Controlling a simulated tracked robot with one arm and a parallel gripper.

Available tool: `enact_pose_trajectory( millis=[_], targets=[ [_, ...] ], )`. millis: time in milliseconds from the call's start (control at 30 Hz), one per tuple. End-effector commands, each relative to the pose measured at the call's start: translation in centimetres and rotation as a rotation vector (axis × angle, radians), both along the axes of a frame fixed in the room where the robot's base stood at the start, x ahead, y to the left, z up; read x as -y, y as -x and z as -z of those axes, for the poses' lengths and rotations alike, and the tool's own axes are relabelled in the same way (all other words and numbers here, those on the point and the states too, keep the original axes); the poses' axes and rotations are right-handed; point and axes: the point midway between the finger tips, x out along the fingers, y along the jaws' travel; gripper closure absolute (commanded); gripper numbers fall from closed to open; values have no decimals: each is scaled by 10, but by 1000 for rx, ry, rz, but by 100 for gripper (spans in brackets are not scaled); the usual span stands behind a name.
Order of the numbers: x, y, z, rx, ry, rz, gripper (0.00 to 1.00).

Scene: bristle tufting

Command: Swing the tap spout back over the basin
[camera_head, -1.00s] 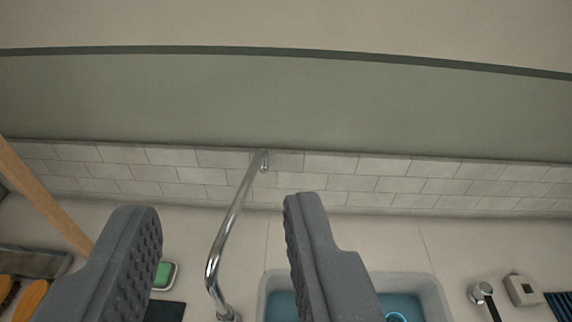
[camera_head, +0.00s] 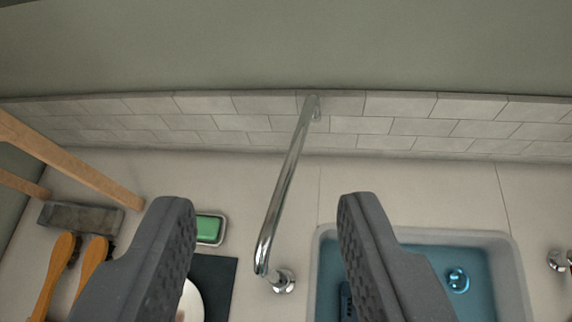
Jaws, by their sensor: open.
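The chrome tap spout (camera_head: 286,185) is a long bent tube. Its base fitting (camera_head: 283,281) stands on the counter left of the basin, and its free end points up the picture toward the tiled wall, not over the basin. The basin (camera_head: 518,275) is a pale rectangular sink with blue inside, at the lower right. My gripper (camera_head: 265,200) is open, with one dark finger on each side of the spout in the picture. I cannot tell whether either finger touches it. The right finger hides part of the basin.
A green sponge in a dish (camera_head: 209,229) lies left of the tap, near a dark mat (camera_head: 225,270) with a white round item. Wooden-handled brushes (camera_head: 56,270), a grey tray (camera_head: 77,216) and a wooden frame (camera_head: 75,163) are at the left. A chrome fitting (camera_head: 557,261) stands at the right edge.

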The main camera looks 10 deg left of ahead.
Motion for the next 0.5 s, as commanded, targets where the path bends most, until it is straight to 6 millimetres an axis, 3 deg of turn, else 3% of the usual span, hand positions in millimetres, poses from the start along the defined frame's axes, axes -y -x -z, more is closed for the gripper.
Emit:
enact_pose_trajectory(
  millis=[100,500],
  targets=[
    [0,-30,13,-73,-30,16,58],
    [1,-108,82,-321,-120,91,58]
  ],
)
